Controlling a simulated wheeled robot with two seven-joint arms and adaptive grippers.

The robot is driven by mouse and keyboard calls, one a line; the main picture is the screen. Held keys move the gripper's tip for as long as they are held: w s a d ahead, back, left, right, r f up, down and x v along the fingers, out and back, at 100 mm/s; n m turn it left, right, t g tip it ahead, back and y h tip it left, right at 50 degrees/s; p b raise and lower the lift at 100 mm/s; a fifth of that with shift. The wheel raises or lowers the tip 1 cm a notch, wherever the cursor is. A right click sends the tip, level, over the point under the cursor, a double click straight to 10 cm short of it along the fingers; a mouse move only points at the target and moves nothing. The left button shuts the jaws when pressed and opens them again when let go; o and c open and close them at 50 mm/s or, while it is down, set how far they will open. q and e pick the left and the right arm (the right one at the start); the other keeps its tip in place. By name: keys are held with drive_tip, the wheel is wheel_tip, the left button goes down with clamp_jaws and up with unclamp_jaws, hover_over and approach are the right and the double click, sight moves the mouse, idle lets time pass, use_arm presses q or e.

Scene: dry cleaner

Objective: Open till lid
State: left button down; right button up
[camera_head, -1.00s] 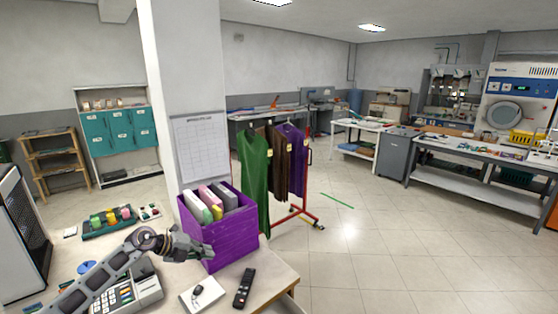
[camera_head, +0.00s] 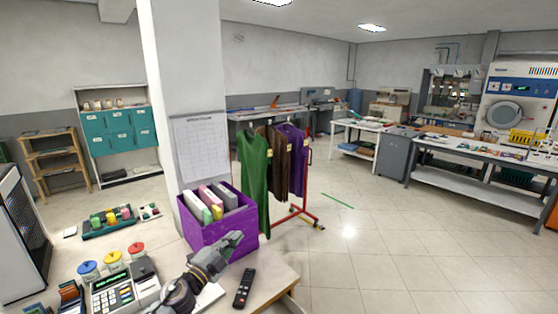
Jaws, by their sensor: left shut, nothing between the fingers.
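The till (camera_head: 113,290) is a grey-white cash register with a keypad, at the lower left on the counter. My left gripper (camera_head: 236,238) is shut and empty, to the right of the till, in front of the purple box. My left arm hides part of the counter and the white box beside the till. My right gripper is out of view.
A purple box (camera_head: 205,238) of folders stands behind my left gripper. A black remote (camera_head: 243,288) lies near the counter's right edge. Jars with blue, yellow and red lids (camera_head: 112,262) stand behind the till. A tray of colored spools (camera_head: 110,220) lies farther back.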

use_arm(q)
drive_tip(key=s+a+f+n+g+y, duration=0.5)
drive_tip(key=s+a+f+n+y, duration=0.4)
drive_tip(key=s+f+n+y, duration=0.45)
drive_tip(key=s+d+f+n+g+h, duration=0.1)
drive_tip(key=s+f+n+g+h, duration=0.2)
drive_tip(key=s, duration=0.8)
drive_tip(key=s+d+f+n+g+h, duration=0.1)
drive_tip(key=s+f+g, duration=0.2)
drive_tip(key=s+g, duration=0.55)
drive_tip(key=s+f+t, duration=0.1)
drive_tip(key=s+f, duration=0.2)
drive_tip(key=f, duration=1.4)
drive_tip(key=s+f+t, duration=0.1)
drive_tip(key=s+f, duration=0.2)
drive_tip(key=f, duration=1.5)
drive_tip(key=s+a+f+g, duration=0.1)
drive_tip(key=s+a+f, duration=0.1)
drive_tip(key=s+f, duration=0.7)
drive_tip(key=s+a+f+b, duration=0.1)
drive_tip(key=s+a+f, duration=0.1)
drive_tip(key=s+f, duration=0.8)
drive_tip(key=shift+s+a+m+g, duration=0.3)
drive_tip(key=shift+s+m+g, duration=0.05)
drive_tip(key=shift+s, duration=0.85)
